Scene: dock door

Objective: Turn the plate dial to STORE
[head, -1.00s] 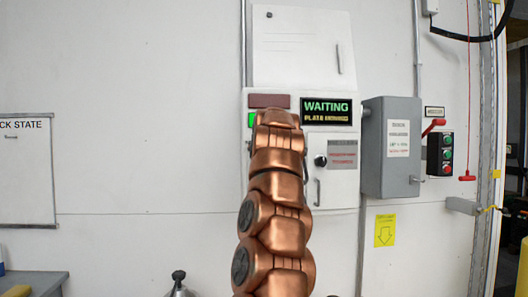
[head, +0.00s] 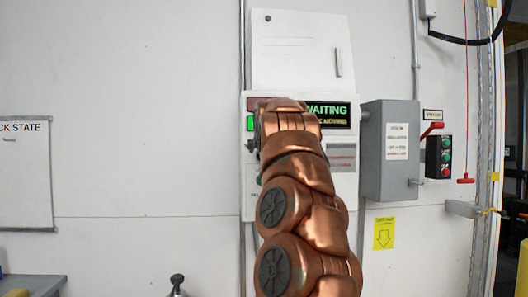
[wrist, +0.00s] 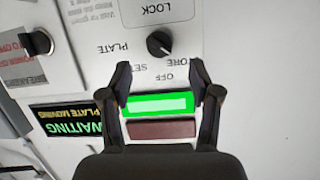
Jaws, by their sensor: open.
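The plate dial (wrist: 159,44) is a small round black knob on the white panel in the wrist view. Around it are the upside-down words PLATE, SET, OFF and a partly covered STORE. I cannot tell surely which word its pointer faces. My gripper (wrist: 162,80) is open, its two black fingers apart, with the dial beyond the fingertips and nothing between them. The fingers do not touch the dial.
A display (head: 330,114) reads WAITING; its second line appears as PLATE MOVING in the wrist view. A lit green button (wrist: 158,105) and dark red bar (wrist: 161,129) lie below the dial. Another black knob (wrist: 38,42) is left. A grey box (head: 390,150) stands right of the panel.

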